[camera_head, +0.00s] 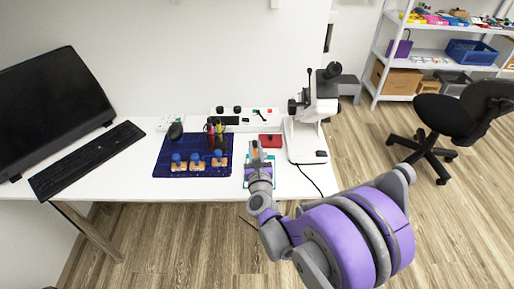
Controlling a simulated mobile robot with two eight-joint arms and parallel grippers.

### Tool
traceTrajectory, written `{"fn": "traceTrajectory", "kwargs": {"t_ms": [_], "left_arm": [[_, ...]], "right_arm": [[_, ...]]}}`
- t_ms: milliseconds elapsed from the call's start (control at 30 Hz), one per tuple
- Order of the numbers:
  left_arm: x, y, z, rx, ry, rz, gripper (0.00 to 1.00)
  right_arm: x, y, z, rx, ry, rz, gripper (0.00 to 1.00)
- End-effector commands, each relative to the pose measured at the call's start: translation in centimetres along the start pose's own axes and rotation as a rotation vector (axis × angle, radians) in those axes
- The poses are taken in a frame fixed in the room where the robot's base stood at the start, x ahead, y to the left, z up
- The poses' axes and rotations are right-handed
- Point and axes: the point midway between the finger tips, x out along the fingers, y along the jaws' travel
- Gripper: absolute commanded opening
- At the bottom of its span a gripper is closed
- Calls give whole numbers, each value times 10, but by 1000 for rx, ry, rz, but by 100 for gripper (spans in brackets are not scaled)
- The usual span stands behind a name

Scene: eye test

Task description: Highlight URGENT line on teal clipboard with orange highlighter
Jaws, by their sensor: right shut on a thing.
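My right gripper (256,152) reaches over the white desk from the lower right. It is shut on a small orange thing, which looks like the orange highlighter (255,153). Most of the highlighter is hidden by the fingers. Below and around the gripper lies the teal clipboard (276,180) with a white sheet, near the front edge of the desk. My gripper and wrist cover its middle. The URGENT line cannot be made out. I cannot tell whether the highlighter touches the sheet. My left gripper is not in view.
On the white desk (130,183), a dark blue mat (163,166) left of the clipboard bears a pen holder (216,136) and several blue-topped items. A white microscope (309,115) stands close right, a red item (270,140) behind. Keyboard (85,160) and monitor (50,108) are far left.

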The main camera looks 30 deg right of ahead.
Motion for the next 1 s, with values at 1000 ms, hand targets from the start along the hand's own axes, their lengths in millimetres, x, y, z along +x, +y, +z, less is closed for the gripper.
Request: {"fn": "traceTrajectory", "kwargs": {"t_ms": [1000], "left_arm": [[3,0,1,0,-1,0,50]], "right_arm": [[4,27,0,1,0,2,0]]}}
